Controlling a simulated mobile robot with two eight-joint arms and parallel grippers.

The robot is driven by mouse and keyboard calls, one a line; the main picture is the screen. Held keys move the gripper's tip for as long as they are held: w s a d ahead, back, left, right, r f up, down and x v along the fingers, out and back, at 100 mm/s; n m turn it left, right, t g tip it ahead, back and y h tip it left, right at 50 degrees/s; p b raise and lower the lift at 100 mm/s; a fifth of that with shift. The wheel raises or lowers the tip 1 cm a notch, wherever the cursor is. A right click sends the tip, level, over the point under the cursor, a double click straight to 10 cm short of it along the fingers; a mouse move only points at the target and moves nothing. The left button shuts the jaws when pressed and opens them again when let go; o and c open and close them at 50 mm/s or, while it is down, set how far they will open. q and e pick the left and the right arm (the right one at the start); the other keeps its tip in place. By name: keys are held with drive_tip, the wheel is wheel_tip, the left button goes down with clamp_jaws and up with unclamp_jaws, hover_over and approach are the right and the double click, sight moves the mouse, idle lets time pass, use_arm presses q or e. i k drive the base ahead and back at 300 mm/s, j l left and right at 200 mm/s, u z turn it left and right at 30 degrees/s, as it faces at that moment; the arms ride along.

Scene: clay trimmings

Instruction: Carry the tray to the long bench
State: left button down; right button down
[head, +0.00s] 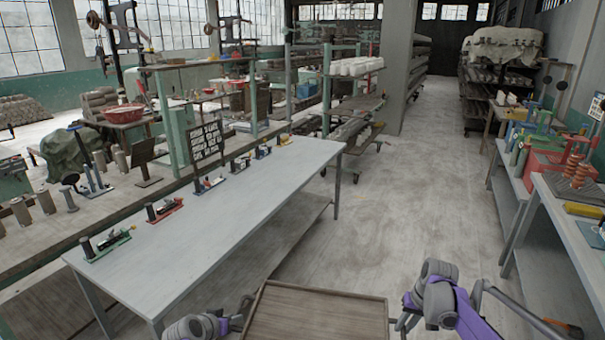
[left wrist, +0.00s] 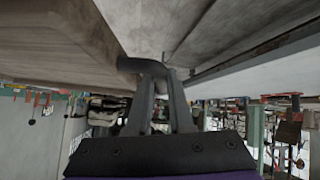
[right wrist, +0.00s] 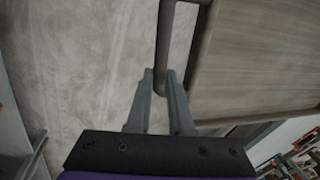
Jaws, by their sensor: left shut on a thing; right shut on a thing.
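The brown wooden tray (head: 318,318) is at the bottom middle of the head view, and its visible surface is empty. My left gripper (head: 236,322) is at its left side; in the left wrist view the fingers (left wrist: 160,100) are shut on the tray's dark handle (left wrist: 143,65). My right gripper (head: 402,322) is at its right side; in the right wrist view the fingers (right wrist: 160,82) are shut on the other handle (right wrist: 165,40). The long grey bench (head: 215,235) stands ahead and to the left of the tray, apart from it in the head view.
The bench's near side is bare. Open floor (head: 400,200) lies to its right. Cluttered worktables (head: 560,200) stand along the right.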

sight(209, 236)
drive_tip(key=i, duration=2.5)
drive_tip(key=i+l+u, duration=0.2)
drive_tip(key=i, duration=0.5)
drive_tip(key=j+u, duration=0.1)
drive_tip(key=u, duration=2.2)
